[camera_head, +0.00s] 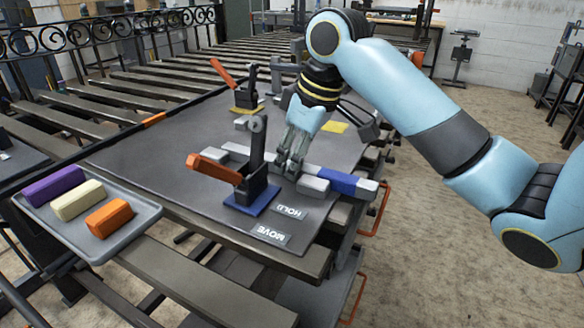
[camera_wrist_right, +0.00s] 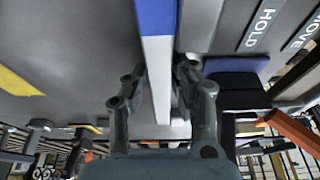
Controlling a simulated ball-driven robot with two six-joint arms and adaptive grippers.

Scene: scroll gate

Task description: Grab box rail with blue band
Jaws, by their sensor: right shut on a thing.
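The box rail with the blue band (camera_head: 338,182) lies on the dark table mat near its right edge, light grey with a blue stretch. In the right wrist view its blue band (camera_wrist_right: 156,15) is at the top and its pale bare part runs down between my fingers. My right gripper (camera_head: 291,170) reaches down onto the rail to the left of the blue band. In the right wrist view the fingers (camera_wrist_right: 160,85) are shut on the rail, one on each side. Its far end is partly hidden by the gripper and a clamp. My left gripper is not in view.
A toggle clamp with an orange handle (camera_head: 213,169) and blue base (camera_head: 252,200) stands close beside the gripper. Another orange-handled clamp (camera_head: 222,72) stands farther back. A grey tray (camera_head: 130,240) holds purple, cream and orange blocks. HOLD and MOVE labels lie at the mat's front.

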